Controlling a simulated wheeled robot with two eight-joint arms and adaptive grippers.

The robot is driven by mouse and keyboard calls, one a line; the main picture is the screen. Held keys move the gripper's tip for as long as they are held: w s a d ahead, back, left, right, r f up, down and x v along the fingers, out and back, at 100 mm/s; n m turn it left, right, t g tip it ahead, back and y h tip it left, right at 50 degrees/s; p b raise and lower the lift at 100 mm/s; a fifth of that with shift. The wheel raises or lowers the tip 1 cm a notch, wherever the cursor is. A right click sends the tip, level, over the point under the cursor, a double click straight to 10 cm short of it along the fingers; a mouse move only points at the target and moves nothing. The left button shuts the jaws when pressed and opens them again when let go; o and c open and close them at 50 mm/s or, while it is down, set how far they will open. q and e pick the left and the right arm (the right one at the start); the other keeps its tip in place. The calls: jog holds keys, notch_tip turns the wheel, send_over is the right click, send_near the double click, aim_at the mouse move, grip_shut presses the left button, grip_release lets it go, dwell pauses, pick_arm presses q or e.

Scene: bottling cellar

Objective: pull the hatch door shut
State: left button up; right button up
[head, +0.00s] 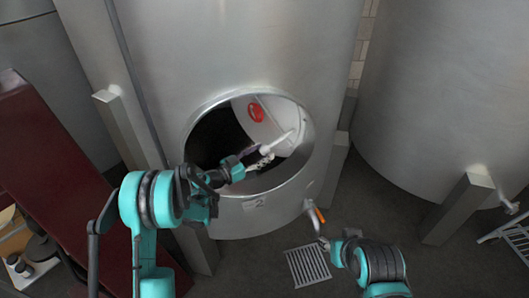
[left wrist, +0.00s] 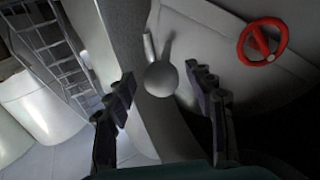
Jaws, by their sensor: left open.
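The tank's round hatch opening (head: 308,170) has a bright metal rim, and the dark inside shows at its left. The pale hatch door (head: 281,112) stands swung inward, with a red hand wheel (head: 256,112) on it. The wheel also shows in the left wrist view (left wrist: 262,42). A handle with a round ball knob (head: 267,149) stands out from the door side. In the left wrist view the knob (left wrist: 160,78) lies between the two fingers of my left gripper (left wrist: 164,88). That gripper is open, and contact cannot be told.
A tap with an orange handle (head: 320,215) sticks out below the hatch, above a floor drain grate (head: 307,266). A dark red panel (head: 70,175) stands at the left. Another tank (head: 440,90) is at the right. Metal legs (head: 125,125) flank the hatch tank.

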pick_arm(q)
jog(key=shift+w+d+f, duration=0.1)
jog(key=shift+w+d, duration=0.25)
jog(key=shift+d, duration=0.05)
jog(key=shift+w+d, duration=0.2)
jog(key=shift+d, duration=0.05)
grip_shut()
